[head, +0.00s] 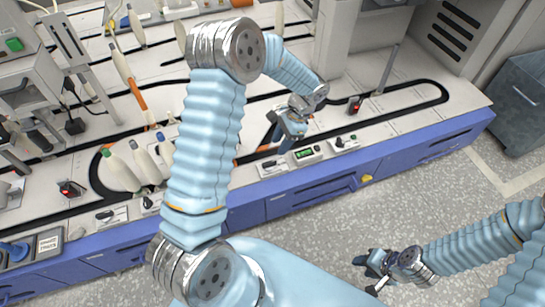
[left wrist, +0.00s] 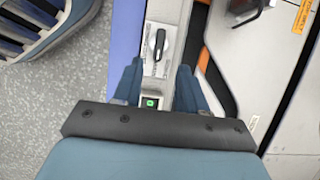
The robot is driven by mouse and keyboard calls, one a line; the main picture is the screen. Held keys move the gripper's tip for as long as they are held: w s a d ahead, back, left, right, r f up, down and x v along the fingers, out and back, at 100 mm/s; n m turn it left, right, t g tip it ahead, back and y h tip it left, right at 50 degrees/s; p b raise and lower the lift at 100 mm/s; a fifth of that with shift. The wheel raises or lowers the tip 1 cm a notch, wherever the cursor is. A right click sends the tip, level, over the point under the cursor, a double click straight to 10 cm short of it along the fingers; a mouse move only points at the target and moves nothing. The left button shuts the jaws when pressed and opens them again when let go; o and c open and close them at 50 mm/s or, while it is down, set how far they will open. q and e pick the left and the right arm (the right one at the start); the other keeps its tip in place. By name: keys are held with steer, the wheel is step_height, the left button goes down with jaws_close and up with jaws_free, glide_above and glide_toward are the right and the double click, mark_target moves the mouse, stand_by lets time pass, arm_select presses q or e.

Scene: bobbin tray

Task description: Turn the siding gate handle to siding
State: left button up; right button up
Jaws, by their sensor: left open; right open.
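A small panel with a dark lever handle (head: 269,164) sits on the front ledge of the bench, left of a box with a lit green display (head: 305,153). In the left wrist view the handle (left wrist: 159,44) lies nearly lengthwise on its light plate, and the green display (left wrist: 150,102) shows between my fingers. I cannot read a label that marks it as the siding gate handle. My left gripper (head: 288,133) is open and empty above the ledge, apart from the handle, which lies beyond its fingertips (left wrist: 158,72). My right gripper (head: 372,272) is open and empty over the floor.
Another knob panel (head: 343,142) stands right of the display, and others (head: 112,214) lie on the left ledge. White bobbins (head: 121,170) stand at the left. A black track loop (head: 440,88) runs across the bench. The floor (head: 330,215) in front is clear.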

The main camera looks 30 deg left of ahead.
mark_target(270, 161)
arm_select(q)
steer(key=x, duration=0.8)
steer(key=shift+s+f, duration=0.15)
steer(key=shift+f, duration=0.1)
jaws_close()
